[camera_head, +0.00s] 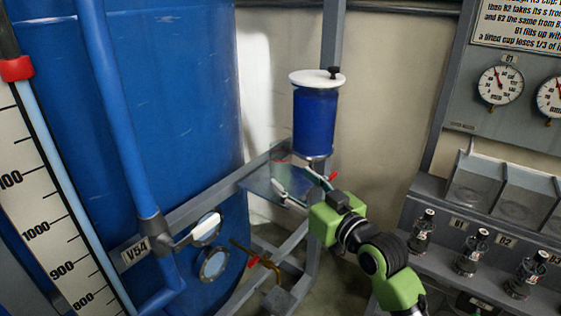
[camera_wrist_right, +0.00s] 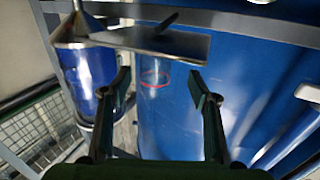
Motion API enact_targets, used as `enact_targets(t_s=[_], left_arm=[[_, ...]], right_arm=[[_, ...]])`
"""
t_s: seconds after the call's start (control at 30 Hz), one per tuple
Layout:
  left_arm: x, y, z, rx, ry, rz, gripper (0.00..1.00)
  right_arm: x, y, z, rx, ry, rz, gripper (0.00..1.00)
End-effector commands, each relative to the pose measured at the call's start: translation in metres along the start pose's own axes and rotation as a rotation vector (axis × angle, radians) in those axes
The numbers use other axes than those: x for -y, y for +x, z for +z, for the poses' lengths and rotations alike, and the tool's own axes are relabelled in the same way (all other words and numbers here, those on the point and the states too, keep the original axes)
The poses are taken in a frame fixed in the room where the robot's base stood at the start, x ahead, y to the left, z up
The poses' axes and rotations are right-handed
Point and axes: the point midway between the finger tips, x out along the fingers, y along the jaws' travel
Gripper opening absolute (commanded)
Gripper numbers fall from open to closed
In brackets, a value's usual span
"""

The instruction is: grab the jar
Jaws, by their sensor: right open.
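The jar (camera_head: 281,157) looks like a clear vessel with a thin red ring, on the small shelf plate (camera_head: 262,184) at the front of the blue tank. Its outline is faint against the background. In the right wrist view the jar (camera_wrist_right: 153,80) shows its red ring between and beyond my fingertips, below the plate in that picture. My right gripper (camera_head: 300,180) is open and empty, with its fingers pointing towards the jar. Whether a finger touches the jar cannot be told. My left gripper is in neither view.
A blue cylinder with a white lid (camera_head: 316,115) stands just above and behind my right gripper.

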Motion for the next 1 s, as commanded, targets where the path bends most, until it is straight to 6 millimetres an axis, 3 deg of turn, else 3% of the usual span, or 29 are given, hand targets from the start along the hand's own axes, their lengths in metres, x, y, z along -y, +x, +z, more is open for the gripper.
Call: enact_targets(t_s=[0.63, 0.97, 1.0], left_arm=[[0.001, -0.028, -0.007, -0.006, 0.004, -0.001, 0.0], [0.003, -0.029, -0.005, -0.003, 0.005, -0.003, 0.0], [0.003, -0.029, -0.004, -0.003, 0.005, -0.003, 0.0]], right_arm=[[-0.007, 0.068, -0.006, 0.003, 0.001, 0.0, 0.55], [-0.007, 0.075, -0.005, 0.001, -0.001, 0.001, 0.55], [-0.007, 0.075, -0.005, 0.001, -0.001, 0.001, 0.5]])
